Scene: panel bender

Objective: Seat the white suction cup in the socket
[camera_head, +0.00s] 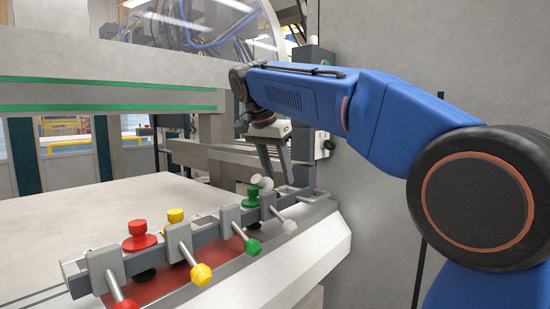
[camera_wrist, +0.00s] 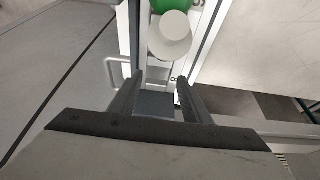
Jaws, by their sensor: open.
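The white suction cup (camera_head: 262,182) is at the far end of the row of clamps on the machine's front rail, beyond the green cup (camera_head: 252,197). It looks tilted in the head view. In the wrist view the white cup (camera_wrist: 172,40) shows as a pale disc with a smaller round top, just beyond the fingertips. My gripper (camera_head: 281,180) is open and points down beside the white cup, on its right. In the wrist view my gripper (camera_wrist: 160,79) has nothing between its fingertips. I cannot make out the socket under the cup.
A red cup (camera_head: 140,237) and a yellow cup (camera_head: 176,217) stand along the rail. Clamps with red, yellow, green and white knobs (camera_head: 289,226) stick out in front. A metal handle (camera_wrist: 115,75) lies near the left finger. The pale table (camera_head: 90,210) is clear.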

